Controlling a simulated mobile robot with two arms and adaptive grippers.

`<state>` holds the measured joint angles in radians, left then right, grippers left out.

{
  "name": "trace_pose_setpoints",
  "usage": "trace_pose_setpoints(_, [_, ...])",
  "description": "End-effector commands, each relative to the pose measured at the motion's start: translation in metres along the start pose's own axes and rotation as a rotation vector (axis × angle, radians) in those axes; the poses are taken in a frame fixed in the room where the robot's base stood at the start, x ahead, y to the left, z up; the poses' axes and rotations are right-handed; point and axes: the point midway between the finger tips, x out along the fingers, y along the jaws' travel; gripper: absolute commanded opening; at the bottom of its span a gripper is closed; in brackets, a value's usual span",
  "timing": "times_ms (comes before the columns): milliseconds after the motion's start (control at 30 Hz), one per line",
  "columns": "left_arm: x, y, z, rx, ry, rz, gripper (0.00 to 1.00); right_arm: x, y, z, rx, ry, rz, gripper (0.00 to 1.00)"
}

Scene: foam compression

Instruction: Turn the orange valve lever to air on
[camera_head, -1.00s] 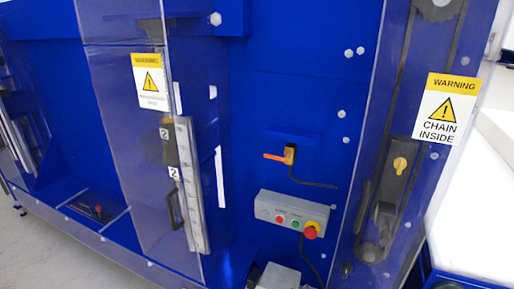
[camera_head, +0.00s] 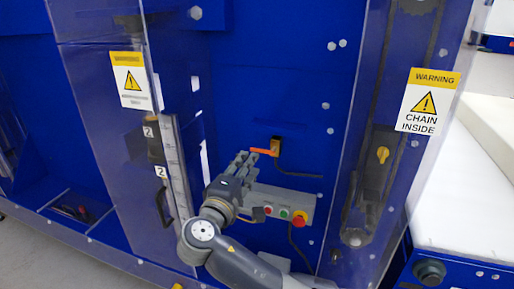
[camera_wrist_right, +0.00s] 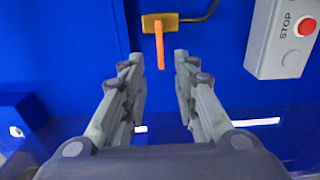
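The orange valve lever (camera_head: 264,152) sits on a small valve body (camera_head: 276,145) on the blue panel. In the head view it points left from the body. In the right wrist view the lever (camera_wrist_right: 159,45) hangs from the brass-coloured body (camera_wrist_right: 160,21) toward my gripper. My right gripper (camera_head: 240,160) is in front of the panel, just left of and below the lever. In the wrist view the right gripper (camera_wrist_right: 157,55) is open, with the lever's free end between its two fingertips and a gap on each side. My left gripper is not in view.
A grey control box (camera_head: 285,203) with buttons and a red stop knob (camera_head: 299,218) is below the lever, close to my right arm. A dark cable (camera_head: 300,174) runs right from the valve. A clear guard with a chain warning sign (camera_head: 430,102) stands at right.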

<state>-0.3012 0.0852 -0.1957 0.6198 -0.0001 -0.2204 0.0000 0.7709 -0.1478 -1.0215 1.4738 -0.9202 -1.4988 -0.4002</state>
Motion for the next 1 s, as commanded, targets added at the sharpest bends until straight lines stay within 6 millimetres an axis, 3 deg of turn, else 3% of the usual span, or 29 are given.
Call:
trace_pose_setpoints(200, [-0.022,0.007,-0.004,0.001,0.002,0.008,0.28,0.045,0.005,0.001,-0.002,-0.004,0.001,0.28])
trace_pose_setpoints(400, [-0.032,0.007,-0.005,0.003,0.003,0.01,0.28,0.073,0.003,0.001,0.0,-0.001,-0.001,0.28])
trace_pose_setpoints(600, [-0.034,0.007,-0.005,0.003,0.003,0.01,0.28,0.085,0.001,0.001,0.002,0.001,-0.003,0.28])
trace_pose_setpoints(867, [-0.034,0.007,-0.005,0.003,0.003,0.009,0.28,0.086,0.0,0.001,0.003,0.001,-0.003,0.28])
trace_pose_setpoints(1000, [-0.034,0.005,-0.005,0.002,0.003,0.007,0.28,0.086,0.0,0.001,0.003,0.001,-0.003,0.0])
